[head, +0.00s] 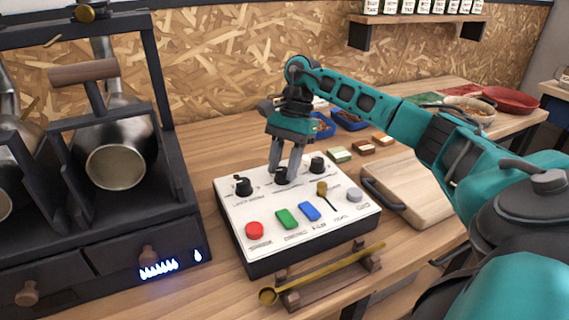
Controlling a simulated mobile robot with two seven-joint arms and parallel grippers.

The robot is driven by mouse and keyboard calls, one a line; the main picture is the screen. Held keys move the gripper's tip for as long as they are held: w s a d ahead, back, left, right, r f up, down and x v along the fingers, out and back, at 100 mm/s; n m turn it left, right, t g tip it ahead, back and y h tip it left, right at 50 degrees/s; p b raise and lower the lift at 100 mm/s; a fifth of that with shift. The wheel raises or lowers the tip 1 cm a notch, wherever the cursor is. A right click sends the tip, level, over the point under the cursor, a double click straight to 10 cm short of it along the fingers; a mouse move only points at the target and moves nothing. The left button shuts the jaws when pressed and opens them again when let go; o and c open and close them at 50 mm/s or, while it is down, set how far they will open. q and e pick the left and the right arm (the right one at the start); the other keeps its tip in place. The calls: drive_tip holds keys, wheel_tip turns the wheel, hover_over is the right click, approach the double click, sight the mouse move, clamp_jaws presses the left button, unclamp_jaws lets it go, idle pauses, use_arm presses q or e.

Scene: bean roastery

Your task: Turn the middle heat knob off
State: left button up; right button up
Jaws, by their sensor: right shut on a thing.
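A white control panel box (333,227) with dark sides stands on the wooden bench. Three black knobs run along its back: the left knob (243,186), the middle knob (282,178) and the right knob (317,165). My right gripper (284,172) points down from above with its fingers around the middle knob and is shut on it. The fingers partly hide the middle knob, so its pointer direction cannot be told. My left gripper is not in view.
The panel also carries a red button (254,230), a green switch (287,219), a blue switch (310,211) and a brass-topped lever (322,188). A roaster (120,150) stands left. A brass scoop on a rack (325,272) lies in front. A wooden board (415,190) is right.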

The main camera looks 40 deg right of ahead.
drive_tip(key=shift+n, duration=0.6)
drive_tip(key=shift+n+g, duration=0.4)
drive_tip(key=shift+n, duration=0.2)
drive_tip(key=shift+h, duration=0.3)
drive_tip(key=o, duration=1)
drive_tip(key=shift+w, duration=0.1)
